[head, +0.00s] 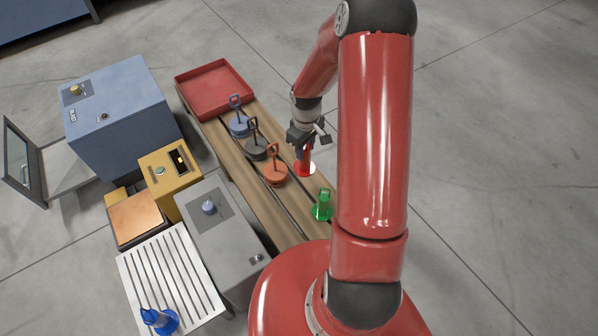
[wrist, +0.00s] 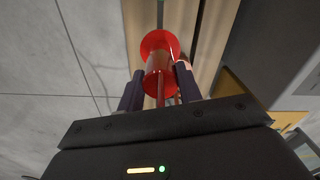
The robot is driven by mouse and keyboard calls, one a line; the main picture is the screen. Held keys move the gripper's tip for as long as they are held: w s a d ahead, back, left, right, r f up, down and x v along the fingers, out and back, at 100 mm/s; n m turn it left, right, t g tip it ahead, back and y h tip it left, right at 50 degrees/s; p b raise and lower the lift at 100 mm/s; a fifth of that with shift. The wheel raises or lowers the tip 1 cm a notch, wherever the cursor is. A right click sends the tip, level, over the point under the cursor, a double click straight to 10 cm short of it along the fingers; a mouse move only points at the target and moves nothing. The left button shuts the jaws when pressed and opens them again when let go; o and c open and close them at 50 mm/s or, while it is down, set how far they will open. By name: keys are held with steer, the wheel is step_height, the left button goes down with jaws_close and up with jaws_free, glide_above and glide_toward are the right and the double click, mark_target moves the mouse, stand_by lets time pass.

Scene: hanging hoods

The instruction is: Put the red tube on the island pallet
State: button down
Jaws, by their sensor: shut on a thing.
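The red tube (head: 305,167) has a round flange at its lower end and is upright over the right side of the wooden bench. My gripper (head: 307,146) is shut on its upper part from above. In the wrist view the tube (wrist: 160,72) sits between the two dark fingers (wrist: 160,88), flange pointing away. I cannot tell whether the flange touches the bench. A pale slatted platform (head: 190,268) at the lower left looks like the pallet. A blue tube piece (head: 158,318) stands on its near end; the rest is bare.
On the bench (head: 222,150) stand blue (head: 239,125), dark (head: 256,149) and orange (head: 274,172) handled pieces and a green piece (head: 323,206). A red tray (head: 214,90) is at its far end. Grey (head: 222,235), yellow (head: 170,175) and blue (head: 120,115) boxes flank it; the blue one's door is open.

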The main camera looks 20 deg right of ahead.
step_height(320, 180, down, 13)
steer(key=b, duration=0.1)
stand_by(0.3)
steer(key=shift+f, duration=0.2)
steer(key=c, duration=0.9)
jaws_free()
steer(key=shift+c, duration=0.2)
steer(key=shift+r, duration=0.15)
